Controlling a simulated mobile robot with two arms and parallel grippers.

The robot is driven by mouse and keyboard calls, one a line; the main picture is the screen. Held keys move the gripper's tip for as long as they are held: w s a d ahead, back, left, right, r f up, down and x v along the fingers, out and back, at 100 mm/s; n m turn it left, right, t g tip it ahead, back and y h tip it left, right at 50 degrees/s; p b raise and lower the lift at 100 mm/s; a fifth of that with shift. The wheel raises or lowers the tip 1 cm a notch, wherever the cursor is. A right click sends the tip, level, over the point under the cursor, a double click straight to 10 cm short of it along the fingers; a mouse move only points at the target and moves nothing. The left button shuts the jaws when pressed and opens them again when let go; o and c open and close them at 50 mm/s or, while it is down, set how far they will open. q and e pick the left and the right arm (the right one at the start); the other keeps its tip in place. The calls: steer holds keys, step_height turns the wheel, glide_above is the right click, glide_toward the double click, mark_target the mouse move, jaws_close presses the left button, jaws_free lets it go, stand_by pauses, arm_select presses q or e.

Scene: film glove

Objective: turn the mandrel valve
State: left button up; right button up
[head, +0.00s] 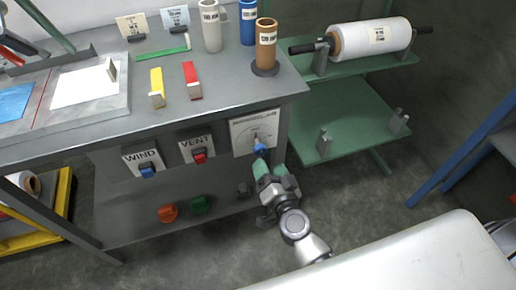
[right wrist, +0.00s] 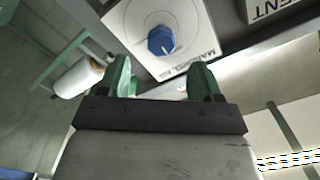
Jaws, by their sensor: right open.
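The mandrel valve is a blue knob (head: 260,149) on a white dial plate (head: 243,130) at the right end of the bench front. In the right wrist view the blue knob (right wrist: 161,41) sits on the white plate (right wrist: 197,12), whose lettering is partly cut off. My right gripper (head: 263,168) is just in front of and below the knob. Its green fingers (right wrist: 162,76) are open and apart, with the knob beyond the gap between them; nothing shows between the fingers. My left gripper is not in view.
Left of the dial are the VENT switch (head: 199,157) and the WIND switch (head: 147,171). Orange (head: 168,213) and green (head: 200,204) knobs sit lower down. A film roll (head: 370,40) lies on a green stand at right.

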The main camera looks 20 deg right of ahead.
mark_target(262, 152)
steer(key=w, duration=0.6)
steer(key=shift+w+a, duration=0.1)
steer(key=shift+a, duration=0.1)
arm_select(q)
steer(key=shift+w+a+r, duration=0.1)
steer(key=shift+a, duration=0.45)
arm_select(e)
steer(key=shift+w, duration=0.6)
steer(key=c, duration=0.9)
